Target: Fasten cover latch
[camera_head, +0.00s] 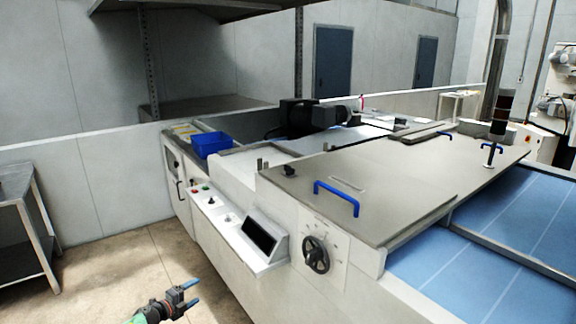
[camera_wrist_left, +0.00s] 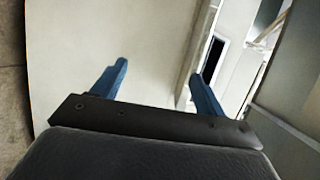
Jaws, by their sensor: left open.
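My left gripper (camera_head: 190,294) is open and empty, low in front of the machine and well apart from the cover. In the left wrist view its two blue fingers (camera_wrist_left: 160,76) are spread before a pale panel. My right gripper is not in view.
A control box with a dark screen (camera_head: 262,234) juts from the machine's front, beside a black handwheel (camera_head: 316,254). A blue bin (camera_head: 211,144) stands on the machine's left end. A metal table (camera_head: 24,225) stands at far left. The floor (camera_head: 120,270) between them is clear.

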